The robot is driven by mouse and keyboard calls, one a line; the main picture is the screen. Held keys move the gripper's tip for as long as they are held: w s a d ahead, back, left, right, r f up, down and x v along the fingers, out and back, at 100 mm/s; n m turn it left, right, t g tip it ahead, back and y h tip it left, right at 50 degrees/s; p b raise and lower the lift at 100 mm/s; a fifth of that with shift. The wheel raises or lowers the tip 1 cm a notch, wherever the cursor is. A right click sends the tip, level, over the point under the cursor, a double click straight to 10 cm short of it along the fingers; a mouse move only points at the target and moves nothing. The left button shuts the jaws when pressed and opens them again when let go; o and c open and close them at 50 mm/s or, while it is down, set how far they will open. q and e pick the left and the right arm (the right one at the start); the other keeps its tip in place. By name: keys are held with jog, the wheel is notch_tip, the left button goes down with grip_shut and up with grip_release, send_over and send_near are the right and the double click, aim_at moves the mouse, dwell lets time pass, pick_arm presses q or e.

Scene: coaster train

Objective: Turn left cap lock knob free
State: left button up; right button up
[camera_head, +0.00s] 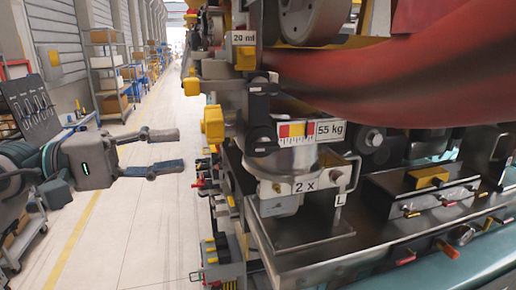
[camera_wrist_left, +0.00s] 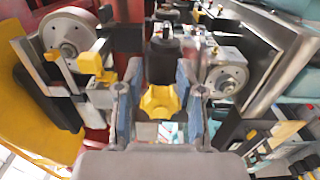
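My left gripper (camera_head: 180,150) comes in from the left with its two fingers spread, pointing right at the coaster train. It is empty, and a gap separates its fingertips from the train. In the left wrist view a yellow lobed knob (camera_wrist_left: 160,102) shows between the open fingers, seemingly beyond them. In the head view several yellow knobs sit on the train's left side: one (camera_head: 212,122) close to the fingertips, a smaller one (camera_head: 191,86) above it. I cannot tell for certain which is the left cap lock knob, nor its turn. My right gripper is not in view.
A red padded part (camera_head: 400,85) and a metal bracket with a "55 kg" label (camera_head: 329,130) fill the right. A panel with small levers (camera_head: 430,205) lies lower right. Shelves (camera_head: 108,75) stand along the left wall. The aisle floor (camera_head: 110,220) is clear.

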pick_arm(q)
jog(key=shift+r+v, duration=0.2)
jog(key=shift+v, duration=2.65)
jog(key=v, duration=1.2)
jog(key=shift+w, duration=0.15)
